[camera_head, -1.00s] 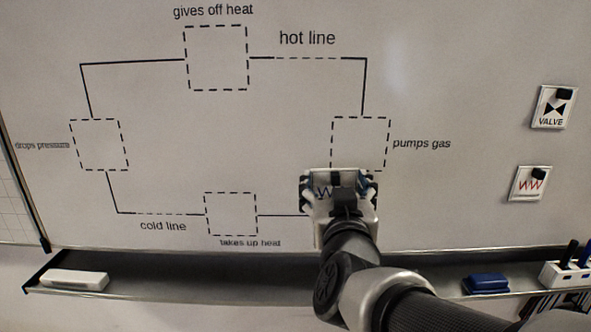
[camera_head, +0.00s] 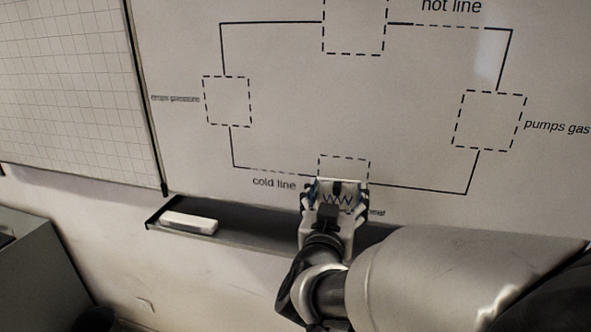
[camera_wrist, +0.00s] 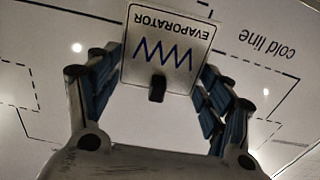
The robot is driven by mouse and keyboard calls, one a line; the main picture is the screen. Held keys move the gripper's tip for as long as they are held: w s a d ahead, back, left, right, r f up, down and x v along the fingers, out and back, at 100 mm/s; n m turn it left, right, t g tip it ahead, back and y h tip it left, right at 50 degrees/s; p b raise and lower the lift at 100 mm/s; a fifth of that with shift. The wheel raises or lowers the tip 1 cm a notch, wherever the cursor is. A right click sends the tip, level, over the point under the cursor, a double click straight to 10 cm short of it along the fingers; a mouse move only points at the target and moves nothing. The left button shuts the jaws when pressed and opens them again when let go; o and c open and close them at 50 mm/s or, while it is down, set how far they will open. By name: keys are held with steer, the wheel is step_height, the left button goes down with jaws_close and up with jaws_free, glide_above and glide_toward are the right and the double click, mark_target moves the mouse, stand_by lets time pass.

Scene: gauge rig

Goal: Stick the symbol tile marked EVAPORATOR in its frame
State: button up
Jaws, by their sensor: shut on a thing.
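The EVAPORATOR tile (camera_wrist: 168,50) is a white square with a dark border, a blue zigzag and a black knob. In the wrist view it appears upside down. My gripper (camera_wrist: 158,85) is shut on it, with blue-padded fingers at both sides. In the head view the tile (camera_head: 338,194) and my gripper (camera_head: 336,198) are at the lower edge of the dashed frame (camera_head: 344,157) labelled "takes up heat". The tile covers the frame's lower part, and its label is mostly hidden. I cannot tell whether the tile touches the board.
Other dashed frames, "drops pressure" (camera_head: 227,101) and "pumps gas" (camera_head: 489,120), look empty. The tray (camera_head: 260,222) runs below the board, with a white eraser-like block (camera_head: 188,222) on its left end. The board's middle (camera_head: 350,105) is clear.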

mark_target(342, 172)
steer(key=shift+x, duration=3.25)
steer(key=shift+f, duration=0.1)
steer(key=shift+x, duration=0.75)
steer(key=o, duration=1.1)
steer(key=shift+c, duration=0.2)
steer(key=shift+o, duration=0.5)
steer(key=shift+s, duration=0.1)
steer(key=shift+v, duration=4.45)
